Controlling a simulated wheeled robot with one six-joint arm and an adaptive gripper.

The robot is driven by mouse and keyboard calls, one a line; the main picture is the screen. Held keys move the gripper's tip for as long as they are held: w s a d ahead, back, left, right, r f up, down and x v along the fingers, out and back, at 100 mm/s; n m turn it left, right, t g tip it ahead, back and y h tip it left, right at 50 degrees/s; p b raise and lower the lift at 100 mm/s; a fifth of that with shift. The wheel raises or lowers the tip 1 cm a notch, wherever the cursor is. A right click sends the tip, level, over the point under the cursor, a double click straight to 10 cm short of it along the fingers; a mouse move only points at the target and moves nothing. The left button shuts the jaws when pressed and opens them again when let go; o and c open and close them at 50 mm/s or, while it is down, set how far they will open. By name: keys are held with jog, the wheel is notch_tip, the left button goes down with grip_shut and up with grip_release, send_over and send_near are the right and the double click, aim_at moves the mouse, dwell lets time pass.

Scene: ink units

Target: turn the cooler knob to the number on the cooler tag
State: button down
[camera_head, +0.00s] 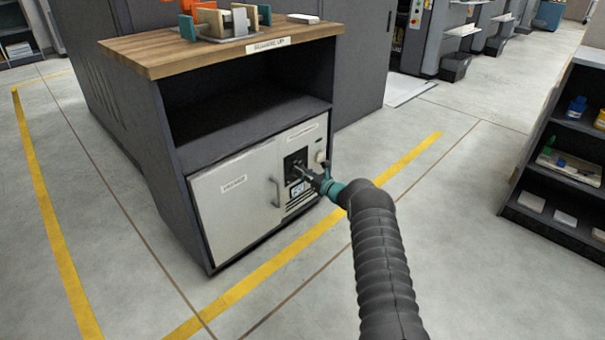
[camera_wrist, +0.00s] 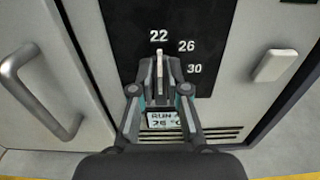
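The cooler knob (camera_wrist: 159,68) is a pale upright bar on a black dial plate (camera_head: 296,160), pointing up at 22. The numbers 26 and 30 show to its right; my gripper hides the dial's lower left. The cooler tag (camera_wrist: 163,119) sits below the dial, partly covered by my gripper; it seems to read "RUN A…" and 26 °C. It also shows in the head view (camera_head: 298,189), too small to read. My gripper (camera_wrist: 160,72) has its fingers close on both sides of the knob and looks shut on it. In the head view my gripper (camera_head: 301,168) reaches the dial.
A door handle (camera_wrist: 38,90) stands out left of the dial. A light latch or button (camera_wrist: 272,66) is to the right. The cabinet (camera_head: 165,150) has an open shelf above and a wooden top (camera_head: 150,50) with parts on it. A dark shelf unit (camera_head: 560,190) stands right; floor between is clear.

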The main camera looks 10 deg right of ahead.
jog(key=shift+f+m+b, duration=0.15)
jog(key=shift+m+b, duration=0.15)
jog(key=shift+b, duration=0.15)
jog(key=m+b, duration=0.3)
jog(key=m, duration=0.2)
jog(key=m+b, duration=0.2)
jog(key=m, duration=0.1)
jog(key=shift+w+d+f+b, duration=0.1)
jog(key=shift+w+d+b, duration=0.2)
jog(key=shift+w+d, duration=0.05)
dwell(0.3)
jog(key=c, duration=1.2)
grip_release()
jog(key=shift+a, duration=0.15)
jog(key=shift+o, duration=0.2)
jog(key=shift+d, duration=0.3)
